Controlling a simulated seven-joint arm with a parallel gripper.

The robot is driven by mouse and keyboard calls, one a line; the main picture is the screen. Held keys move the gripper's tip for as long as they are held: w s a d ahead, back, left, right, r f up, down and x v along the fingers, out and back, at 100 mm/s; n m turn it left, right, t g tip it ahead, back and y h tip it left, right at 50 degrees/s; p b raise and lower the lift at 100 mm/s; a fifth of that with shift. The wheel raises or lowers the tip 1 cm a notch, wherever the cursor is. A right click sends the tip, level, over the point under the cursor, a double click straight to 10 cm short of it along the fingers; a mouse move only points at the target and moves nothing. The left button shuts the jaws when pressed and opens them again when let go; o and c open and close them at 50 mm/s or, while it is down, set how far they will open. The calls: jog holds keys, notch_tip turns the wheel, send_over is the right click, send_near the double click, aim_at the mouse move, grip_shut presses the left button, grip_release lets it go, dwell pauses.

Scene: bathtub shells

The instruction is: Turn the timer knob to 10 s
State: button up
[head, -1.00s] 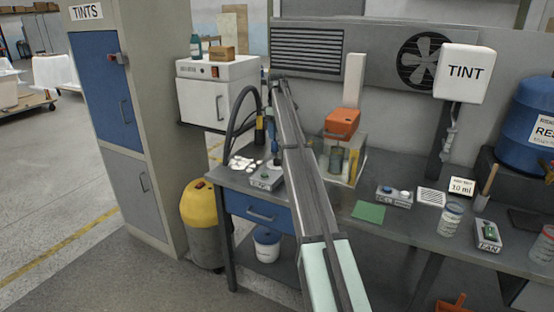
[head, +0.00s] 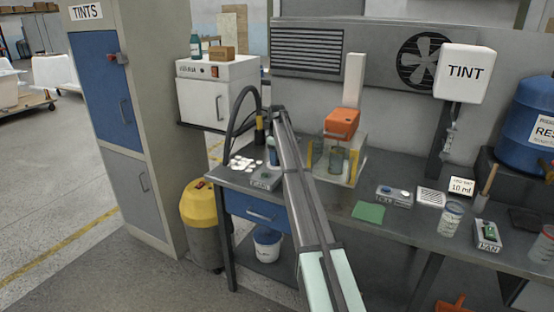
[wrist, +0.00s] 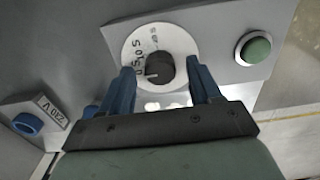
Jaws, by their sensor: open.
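The black timer knob (wrist: 159,67) sits in the middle of a round white dial (wrist: 140,42) with black numbers in the wrist view. The numbers are rotated and too small to read surely. My gripper (wrist: 164,78) is open, with one blue finger on each side of the knob. A gap shows beside the knob, clearer on the right; I cannot tell whether either finger touches it. In the head view my arm hides most of the gripper and the knob cannot be made out.
A green button (wrist: 257,49) sits right of the dial on the same panel. A blue round part (wrist: 28,123) and a plate marked 230 V (wrist: 52,111) are at the left. In the head view, the orange-topped machine (head: 341,123) stands right of my arm.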

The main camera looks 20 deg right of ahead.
jog(key=shift+f, duration=0.35)
jog(key=c, duration=1)
